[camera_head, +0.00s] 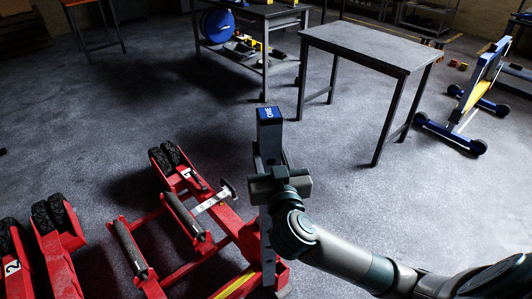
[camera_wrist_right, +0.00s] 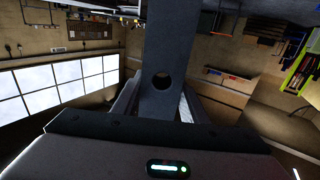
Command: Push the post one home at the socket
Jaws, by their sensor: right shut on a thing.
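Post one is a tall grey upright with a blue cap marked ONE (camera_head: 268,114). It stands roughly upright at the right corner of the red trolley jack (camera_head: 237,226). My right gripper (camera_head: 277,184) is shut on the post around its middle. In the right wrist view the grey post (camera_wrist_right: 160,45) with a round hole runs up between the fingers (camera_wrist_right: 158,108). The post's lower part runs down to the red corner, where the socket seems to be. I cannot tell how deep the post's foot sits. My left gripper is not in view.
The jack has black wheels (camera_head: 166,158) and rollers (camera_head: 131,249). Another red part marked 2 (camera_head: 57,247) is at lower left. A grey table (camera_head: 365,47) and a workbench (camera_head: 262,12) stand behind. A blue and yellow stand (camera_head: 470,95) is at right. The floor between is clear.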

